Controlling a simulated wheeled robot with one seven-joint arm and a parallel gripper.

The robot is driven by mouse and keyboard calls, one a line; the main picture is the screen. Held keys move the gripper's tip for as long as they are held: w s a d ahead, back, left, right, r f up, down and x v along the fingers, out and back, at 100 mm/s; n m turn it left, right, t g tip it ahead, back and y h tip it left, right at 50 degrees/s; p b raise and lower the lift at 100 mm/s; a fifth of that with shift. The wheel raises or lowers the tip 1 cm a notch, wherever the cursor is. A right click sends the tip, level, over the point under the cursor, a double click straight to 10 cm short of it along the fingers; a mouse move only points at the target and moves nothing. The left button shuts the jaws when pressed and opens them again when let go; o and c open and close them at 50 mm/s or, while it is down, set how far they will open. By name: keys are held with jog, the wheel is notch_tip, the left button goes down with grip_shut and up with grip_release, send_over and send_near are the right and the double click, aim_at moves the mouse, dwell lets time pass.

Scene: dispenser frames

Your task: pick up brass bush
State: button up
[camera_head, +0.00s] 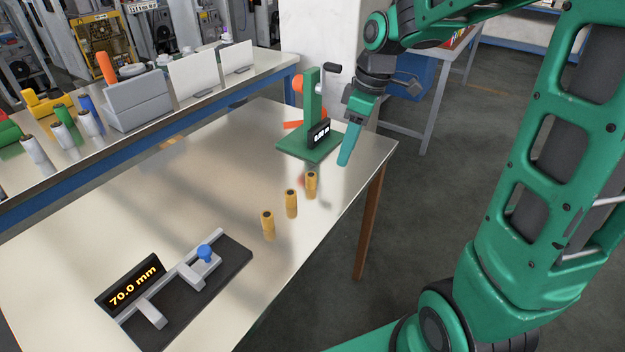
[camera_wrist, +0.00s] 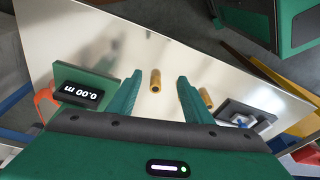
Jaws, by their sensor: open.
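Three brass bushes stand upright in a row on the table (camera_head: 215,190): a near one (camera_head: 267,226), a middle one (camera_head: 291,205) and a far one (camera_head: 311,184). My gripper (camera_head: 347,157) is above the table's right edge, to the right of the far bush and apart from it. In the wrist view my gripper (camera_wrist: 159,76) is open and empty. One bush (camera_wrist: 155,84) shows between its fingers in the picture, and another bush (camera_wrist: 206,98) shows past the right finger. The third bush is not clearly visible there.
A green stand with a display and crank (camera_head: 311,110) is close to the gripper at the table's far end. A length gauge reading 70.0 mm (camera_head: 150,290) lies at the near end. A back bench (camera_head: 215,82) holds rolls and grey holders. The table's middle is clear.

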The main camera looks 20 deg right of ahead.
aim_at(311, 174)
jog(key=w+a+f+n, duration=0.1)
jog(key=w+a+n, duration=0.3)
jog(key=w+a, duration=0.1)
jog(key=shift+y, duration=0.5)
jog(key=x, duration=1)
jog(key=shift+d+f, duration=0.25)
jog(key=shift+f, duration=0.1)
grip_shut()
